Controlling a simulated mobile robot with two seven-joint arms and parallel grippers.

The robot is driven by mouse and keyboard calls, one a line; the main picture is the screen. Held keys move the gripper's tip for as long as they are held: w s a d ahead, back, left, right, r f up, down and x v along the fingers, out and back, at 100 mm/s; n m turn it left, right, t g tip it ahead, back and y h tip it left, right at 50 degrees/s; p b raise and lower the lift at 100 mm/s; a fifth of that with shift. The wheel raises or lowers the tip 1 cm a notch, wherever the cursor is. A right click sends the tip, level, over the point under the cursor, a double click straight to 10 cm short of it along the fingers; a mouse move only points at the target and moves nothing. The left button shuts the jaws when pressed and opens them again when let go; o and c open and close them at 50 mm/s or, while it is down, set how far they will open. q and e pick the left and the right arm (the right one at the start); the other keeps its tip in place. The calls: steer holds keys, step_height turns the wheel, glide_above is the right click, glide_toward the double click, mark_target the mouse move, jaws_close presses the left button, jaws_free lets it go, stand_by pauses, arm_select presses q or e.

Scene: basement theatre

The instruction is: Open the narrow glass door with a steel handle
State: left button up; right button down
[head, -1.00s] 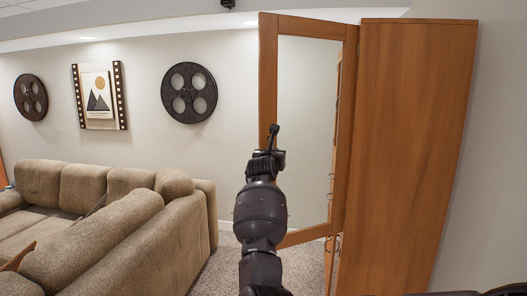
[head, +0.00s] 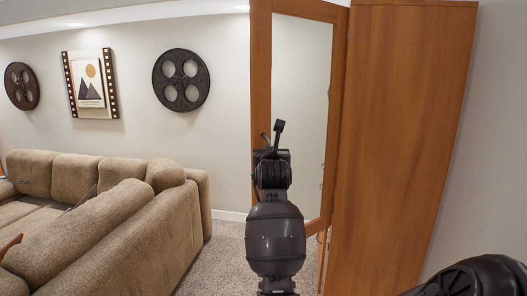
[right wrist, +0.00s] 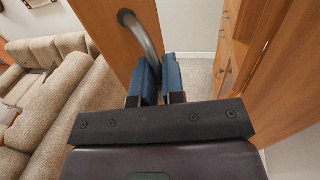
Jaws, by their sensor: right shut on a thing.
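The narrow glass door (head: 301,95) has a wooden frame and stands swung out from the left side of a tall wooden cabinet (head: 405,130). In the right wrist view its wooden frame (right wrist: 112,40) carries a curved steel handle (right wrist: 147,38). My right gripper (head: 272,150) is in front of the door's free edge in the head view. In the right wrist view its blue fingers (right wrist: 158,82) are shut on the lower part of the handle. The handle is hidden behind the gripper in the head view. My left gripper is out of view.
A brown sofa (head: 120,225) stands to the left of the door. Carpet (head: 215,265) lies clear between them. Wooden drawers (right wrist: 230,40) show inside the cabinet in the right wrist view. Film-reel decorations (head: 181,80) and a picture (head: 90,83) hang on the back wall.

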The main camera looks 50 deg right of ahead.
steer(key=shift+s, duration=0.45)
steer(key=shift+r, duration=0.1)
steer(key=c, duration=1.2)
jaws_free()
steer(key=shift+d, duration=0.15)
steer(key=shift+c, duration=0.2)
steer(key=b+v, duration=0.2)
steer(key=v, duration=0.9)
